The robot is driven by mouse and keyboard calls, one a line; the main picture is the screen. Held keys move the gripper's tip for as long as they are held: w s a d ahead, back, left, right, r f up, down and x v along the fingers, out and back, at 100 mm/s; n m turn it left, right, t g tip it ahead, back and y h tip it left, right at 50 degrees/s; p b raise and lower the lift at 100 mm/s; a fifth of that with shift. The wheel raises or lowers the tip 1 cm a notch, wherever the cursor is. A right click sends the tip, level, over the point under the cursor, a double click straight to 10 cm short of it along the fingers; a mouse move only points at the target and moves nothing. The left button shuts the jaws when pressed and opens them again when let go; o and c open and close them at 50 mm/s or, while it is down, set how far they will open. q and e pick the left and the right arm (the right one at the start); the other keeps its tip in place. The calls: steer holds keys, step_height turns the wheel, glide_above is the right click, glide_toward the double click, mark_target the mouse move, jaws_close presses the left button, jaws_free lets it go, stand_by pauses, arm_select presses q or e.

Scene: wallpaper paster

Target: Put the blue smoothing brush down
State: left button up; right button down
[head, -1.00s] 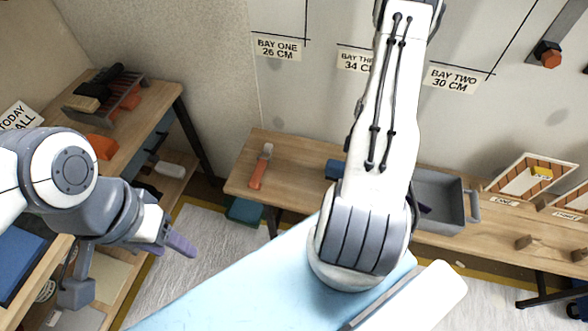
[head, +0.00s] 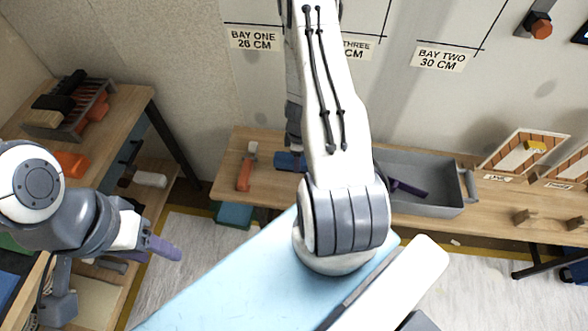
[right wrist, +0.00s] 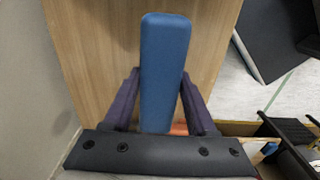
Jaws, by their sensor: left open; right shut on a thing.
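The blue smoothing brush (right wrist: 164,50) is a plain blue bar in the right wrist view. My right gripper (right wrist: 160,88) is shut on it, with a purple finger on each side. Wooden bench top (right wrist: 105,35) shows beneath and around the brush. In the head view the brush (head: 288,161) shows over the back bench (head: 225,180), just left of my right arm, which hides the gripper's fingers. I cannot tell whether the brush touches the bench. My left gripper (head: 160,247) is open and empty at the left, above the floor beside the side shelf.
An orange-handled tool (head: 245,168) lies on the bench left of the brush. A grey tray (head: 425,195) with a purple-handled thing stands to the right. Bare bench lies between the tool and the brush. The wall rises behind.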

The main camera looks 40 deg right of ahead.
steer(key=shift+w+a+f, duration=0.4)
steer(key=shift+w+a, duration=0.05)
step_height(320, 180, down, 4)
steer(key=b, duration=0.4)
steer(key=shift+c, duration=1)
jaws_free()
steer(key=shift+r, duration=0.15)
step_height(320, 180, up, 12)
steer(key=p, duration=1.1)
steer(key=shift+p, duration=0.3)
